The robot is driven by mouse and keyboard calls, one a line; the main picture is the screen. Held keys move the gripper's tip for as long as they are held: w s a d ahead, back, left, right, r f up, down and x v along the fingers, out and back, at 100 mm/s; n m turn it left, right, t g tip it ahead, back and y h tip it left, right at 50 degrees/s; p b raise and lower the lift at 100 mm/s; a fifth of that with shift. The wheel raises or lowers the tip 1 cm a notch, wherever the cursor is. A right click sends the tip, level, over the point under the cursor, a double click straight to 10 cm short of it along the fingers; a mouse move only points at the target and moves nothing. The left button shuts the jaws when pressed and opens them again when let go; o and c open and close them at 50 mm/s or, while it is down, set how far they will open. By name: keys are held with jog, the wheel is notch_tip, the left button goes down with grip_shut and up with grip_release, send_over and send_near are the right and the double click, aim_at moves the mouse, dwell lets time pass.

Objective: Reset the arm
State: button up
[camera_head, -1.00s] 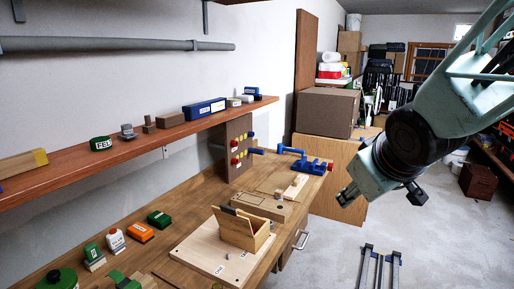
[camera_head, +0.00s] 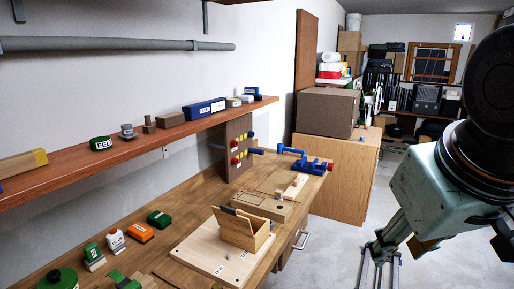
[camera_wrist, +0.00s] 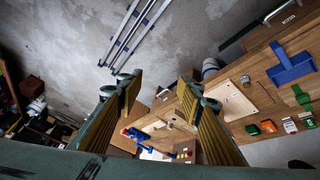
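My gripper (camera_head: 398,248) is at the right of the head view, over the floor and clear of the workbench (camera_head: 178,205). In the wrist view my gripper (camera_wrist: 158,95) shows two yellow-padded fingers set wide apart, open, with nothing between them. The wrist view shows the workbench beyond and to the right of the fingers. A small wooden box (camera_head: 245,230) with a dark piece in its open top stands on a pale board (camera_head: 195,252) on the workbench.
A red-brown shelf (camera_head: 75,184) with small items runs above the workbench. A blue clamp-like tool (camera_head: 312,166) sits at the bench's far end. A brown box (camera_head: 325,112) stands on a wooden cabinet (camera_head: 340,180). Metal rails (camera_wrist: 130,35) lie over the floor. The floor near my gripper looks open.

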jog(key=s+a+m+g+y, duration=0.1)
jog(key=s+a, duration=0.2)
jog(key=s, duration=0.8)
jog(key=shift+a, duration=0.25)
